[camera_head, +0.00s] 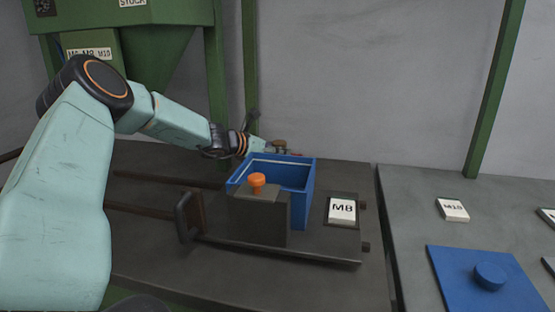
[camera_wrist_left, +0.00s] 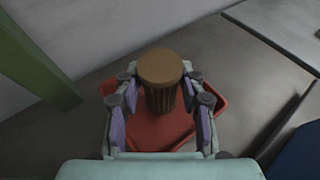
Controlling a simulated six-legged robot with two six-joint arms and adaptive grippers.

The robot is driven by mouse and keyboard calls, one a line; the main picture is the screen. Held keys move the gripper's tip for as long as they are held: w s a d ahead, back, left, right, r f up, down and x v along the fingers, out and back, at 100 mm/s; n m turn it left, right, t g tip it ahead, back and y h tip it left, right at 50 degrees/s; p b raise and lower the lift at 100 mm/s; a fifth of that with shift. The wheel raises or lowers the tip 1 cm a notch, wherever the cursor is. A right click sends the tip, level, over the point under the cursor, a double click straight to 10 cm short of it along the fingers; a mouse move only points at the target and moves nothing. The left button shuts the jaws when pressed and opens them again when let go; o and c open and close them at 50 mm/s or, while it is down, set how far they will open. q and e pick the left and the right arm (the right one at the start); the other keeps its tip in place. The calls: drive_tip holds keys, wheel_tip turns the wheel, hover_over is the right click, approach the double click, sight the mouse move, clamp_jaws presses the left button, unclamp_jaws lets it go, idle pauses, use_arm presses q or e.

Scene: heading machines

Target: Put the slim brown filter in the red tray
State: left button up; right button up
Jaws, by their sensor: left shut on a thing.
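The slim brown filter (camera_wrist_left: 160,66), a ribbed cylinder with a flat tan top, stands upright between the fingers of my left gripper (camera_wrist_left: 160,88) in the left wrist view. The gripper is shut on it. The red tray (camera_wrist_left: 152,132) shows below and around the filter in that view; I cannot tell whether the filter touches it. In the head view the left gripper (camera_head: 268,147) is behind the blue bin, with a bit of the filter (camera_head: 279,143) showing. Most of the tray is hidden there. My right gripper is not in view.
A blue bin (camera_head: 310,190) stands in front of the left gripper, beside a dark block with an orange knob (camera_head: 257,181). An M8 label (camera_head: 342,210) lies to its right. A blue plate (camera_head: 480,285) lies on the right table. A green post (camera_wrist_left: 35,60) stands left of the tray.

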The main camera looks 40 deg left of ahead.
use_arm(q)
drive_tip(key=shift+w+a+f, duration=0.1)
drive_tip(key=shift+f, duration=0.35)
drive_tip(key=shift+w+a+f, duration=0.1)
drive_tip(key=shift+f, duration=0.35)
drive_tip(key=shift+s+d+r, duration=0.2)
drive_tip(key=shift+d+r, duration=0.1)
drive_tip(key=shift+r, duration=0.15)
drive_tip(key=shift+a+f, duration=0.1)
drive_tip(key=shift+f, duration=0.2)
drive_tip(key=o, duration=0.9)
drive_tip(key=shift+w+a+f, duration=0.1)
drive_tip(key=shift+w+f, duration=0.05)
drive_tip(key=shift+o, duration=1.3)
drive_tip(key=shift+r, duration=0.25)
drive_tip(key=shift+f, duration=0.1)
